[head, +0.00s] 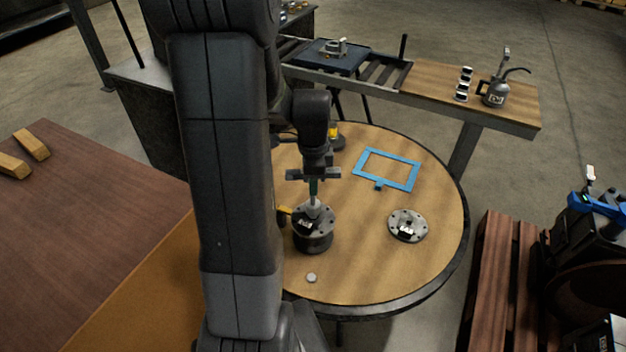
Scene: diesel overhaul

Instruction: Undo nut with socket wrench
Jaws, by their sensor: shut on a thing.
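My gripper (314,180) points down over the round wooden table and is shut on the socket wrench (313,207). The wrench stands roughly upright over the top of a dark cylindrical housing (313,240) with a flanged lid. Its lower end appears to meet the lid, but contact is too small to tell. No nut can be made out under the wrench; the wrench hides that spot.
The round table (361,270) also holds a flat flanged disc (408,226), a blue frame (387,170), a small grey round piece (311,278) and a dark item with yellow (335,138). Behind is a bench with an oil can (494,94). A wooden pallet (497,265) stands right.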

